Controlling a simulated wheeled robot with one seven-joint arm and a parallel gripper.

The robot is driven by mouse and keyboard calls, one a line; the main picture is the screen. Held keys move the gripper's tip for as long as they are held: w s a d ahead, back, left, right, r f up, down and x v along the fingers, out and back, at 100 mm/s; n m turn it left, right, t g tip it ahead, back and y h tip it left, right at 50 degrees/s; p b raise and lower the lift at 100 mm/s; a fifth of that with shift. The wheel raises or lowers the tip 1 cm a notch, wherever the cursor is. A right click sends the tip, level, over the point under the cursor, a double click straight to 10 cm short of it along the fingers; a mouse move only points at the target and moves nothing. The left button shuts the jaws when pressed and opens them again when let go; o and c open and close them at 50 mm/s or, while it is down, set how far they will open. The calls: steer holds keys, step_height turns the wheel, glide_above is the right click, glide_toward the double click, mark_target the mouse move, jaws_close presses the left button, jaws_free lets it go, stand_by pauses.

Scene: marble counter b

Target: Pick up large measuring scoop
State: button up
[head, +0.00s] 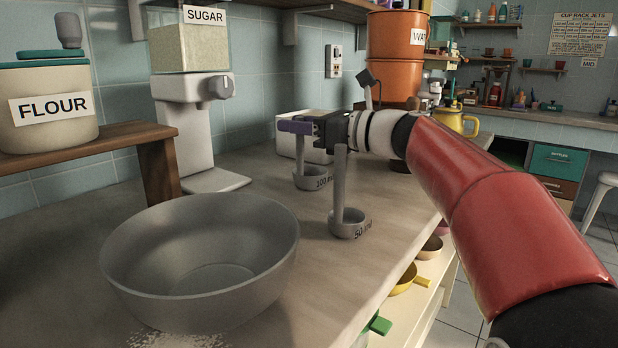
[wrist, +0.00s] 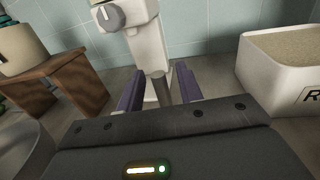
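The large measuring scoop (head: 311,181), a grey cup marked 100, stands on the counter with its handle upright. The top of its handle is hidden by my gripper (head: 285,126) in the head view. In the wrist view, the handle (wrist: 161,91) stands between the two purple fingers of my gripper (wrist: 160,80). The fingers look apart, with a gap on each side of the handle. A smaller grey scoop (head: 348,227) marked 50 stands nearer, its handle upright just below my gripper's body.
A large grey bowl (head: 150,250) stands front left. The sugar dispenser (head: 190,110) is behind it, and the flour canister (head: 50,110) sits on a wooden stand (head: 90,140). A white container (wrist: 285,75) is right of my gripper in the wrist view. The counter's edge runs along the right.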

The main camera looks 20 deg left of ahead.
jaws_close()
steer(key=shift+r, duration=0.1)
